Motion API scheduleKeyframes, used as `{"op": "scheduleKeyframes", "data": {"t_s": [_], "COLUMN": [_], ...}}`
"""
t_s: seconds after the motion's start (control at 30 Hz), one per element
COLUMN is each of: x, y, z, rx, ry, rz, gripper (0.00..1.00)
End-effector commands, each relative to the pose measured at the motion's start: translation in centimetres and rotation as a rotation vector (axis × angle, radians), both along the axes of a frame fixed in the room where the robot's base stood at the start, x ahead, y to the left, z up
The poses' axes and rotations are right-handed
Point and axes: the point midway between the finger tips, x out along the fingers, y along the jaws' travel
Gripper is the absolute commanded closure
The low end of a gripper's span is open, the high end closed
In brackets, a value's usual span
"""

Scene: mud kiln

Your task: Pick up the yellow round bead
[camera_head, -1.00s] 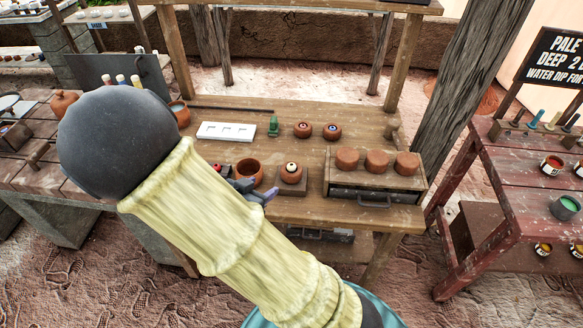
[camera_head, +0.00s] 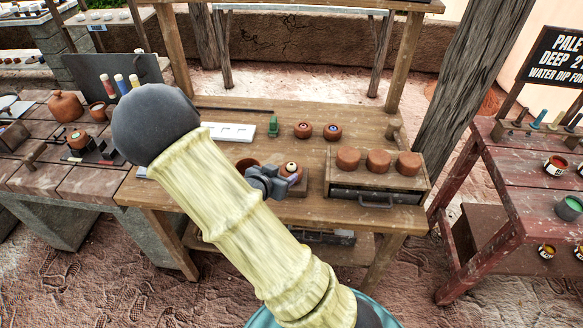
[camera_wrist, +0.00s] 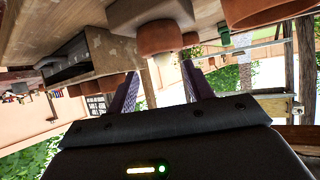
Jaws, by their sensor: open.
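A small round bead (camera_head: 292,165) sits on a round clay holder (camera_head: 288,173) on a block near the front of the wooden bench. It looks pale with a dark spot in the head view, so I cannot be sure of its yellow there. In the wrist view, which is upside down, a pale yellow bit (camera_wrist: 163,58) shows at the clay holder (camera_wrist: 156,37), between the fingertips. My gripper (camera_head: 270,180) is open and empty, just left of the holder and partly covering it. Its two fingers (camera_wrist: 160,72) point toward the holder in the wrist view.
A clay bowl (camera_head: 246,163) stands close to the left of my gripper. Two more clay holders with beads (camera_head: 303,130) (camera_head: 332,132) stand further back. A drawer box (camera_head: 345,185) with clay lumps is at right. A green piece (camera_head: 273,127) and white tray (camera_head: 232,131) lie behind.

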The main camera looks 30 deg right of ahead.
Motion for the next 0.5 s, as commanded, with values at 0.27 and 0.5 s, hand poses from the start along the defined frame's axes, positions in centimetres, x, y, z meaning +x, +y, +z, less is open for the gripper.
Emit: {"op": "scheduleKeyframes", "data": {"t_s": [0.27, 0.5], "x": [0.9, 2.7], "y": [-1.1, -3.5], "z": [-0.5, -1.9], "rx": [-0.002, 0.000], "ry": [0.001, 0.002], "rz": [-0.002, -0.001], "gripper": [0.49, 0.49]}}
